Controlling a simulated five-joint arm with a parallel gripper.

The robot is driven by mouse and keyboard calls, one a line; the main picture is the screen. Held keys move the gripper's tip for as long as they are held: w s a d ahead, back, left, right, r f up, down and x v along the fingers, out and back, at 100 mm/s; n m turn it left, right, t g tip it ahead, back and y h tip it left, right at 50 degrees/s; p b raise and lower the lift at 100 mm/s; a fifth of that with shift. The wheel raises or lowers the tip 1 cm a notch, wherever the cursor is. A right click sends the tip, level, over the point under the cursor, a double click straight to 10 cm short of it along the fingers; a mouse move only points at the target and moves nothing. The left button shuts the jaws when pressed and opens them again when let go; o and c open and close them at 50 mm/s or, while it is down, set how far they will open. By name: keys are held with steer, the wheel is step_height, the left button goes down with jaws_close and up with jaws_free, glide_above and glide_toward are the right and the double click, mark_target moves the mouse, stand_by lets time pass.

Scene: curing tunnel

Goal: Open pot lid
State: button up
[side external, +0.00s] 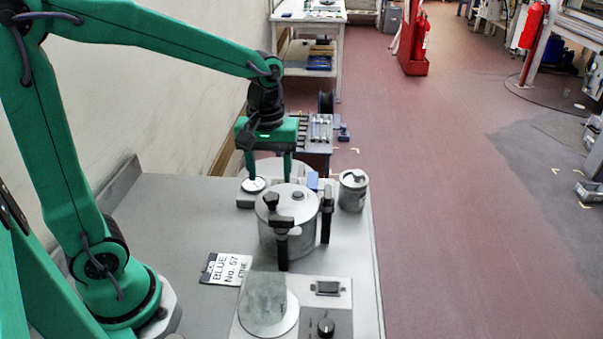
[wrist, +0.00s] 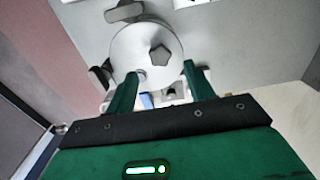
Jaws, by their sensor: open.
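A grey metal pot (side external: 274,236) stands on the bench with its round lid (side external: 283,192) on top. The lid also shows in the wrist view (wrist: 130,45), with a grey star-shaped knob (wrist: 160,55) near its middle. Black clamps with grip heads stand at the pot's rim, one at the near side (side external: 282,245) and one at the right (side external: 326,212). My gripper (side external: 269,180) is open and empty, above and just behind the lid. In the wrist view its fingers (wrist: 159,70) straddle the lid's near edge, apart from the knob.
A small open can (side external: 353,192) stands right of the pot, close to the bench's right edge. A printed card (side external: 228,269), a round plate (side external: 268,316) and a panel with a black dial (side external: 326,327) lie in front. The bench left of the pot is clear.

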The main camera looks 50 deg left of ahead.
mark_target(271, 196)
steer(key=shift+f, duration=2.7)
steer(key=shift+c, duration=0.2)
jaws_close()
